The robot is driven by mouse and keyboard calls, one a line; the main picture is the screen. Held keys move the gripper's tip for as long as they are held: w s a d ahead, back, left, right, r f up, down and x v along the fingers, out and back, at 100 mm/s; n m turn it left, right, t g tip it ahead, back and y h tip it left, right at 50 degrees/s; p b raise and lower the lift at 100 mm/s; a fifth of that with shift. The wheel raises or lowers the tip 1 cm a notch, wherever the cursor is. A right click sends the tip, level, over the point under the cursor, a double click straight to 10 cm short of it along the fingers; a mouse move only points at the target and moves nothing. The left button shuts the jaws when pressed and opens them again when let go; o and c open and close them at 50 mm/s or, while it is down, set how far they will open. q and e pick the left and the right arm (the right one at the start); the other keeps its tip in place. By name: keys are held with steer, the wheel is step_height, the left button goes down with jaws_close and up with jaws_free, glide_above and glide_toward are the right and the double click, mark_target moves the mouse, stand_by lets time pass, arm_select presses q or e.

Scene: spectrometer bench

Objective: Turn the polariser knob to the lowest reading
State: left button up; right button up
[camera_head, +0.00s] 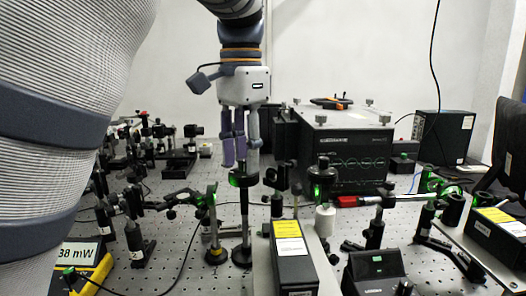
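My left gripper (240,150) comes down from the top centre, fingers pointing down. The gap between its fingers is hard to read from this angle. Just below the fingertips is a dark round mount (243,180) with a green glow, on a post; it may be the polariser with its knob. The fingertips look close to its top, but I cannot tell whether they touch. A meter (78,256) at the lower left reads 38 mW; its left edge is hidden by my arm. My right gripper is not in view.
The perforated bench (180,255) is crowded with post-mounted optics. A black instrument box (345,150) stands behind, right of the gripper. A yellow-labelled box (290,255) is in front.

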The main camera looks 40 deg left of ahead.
arm_select(q)
steer(key=shift+c, duration=0.2)
jaws_close()
steer(key=shift+n, duration=0.3)
steer(key=n, duration=1.2)
steer(key=shift+n, duration=0.5)
steer(key=shift+o, duration=0.2)
jaws_free()
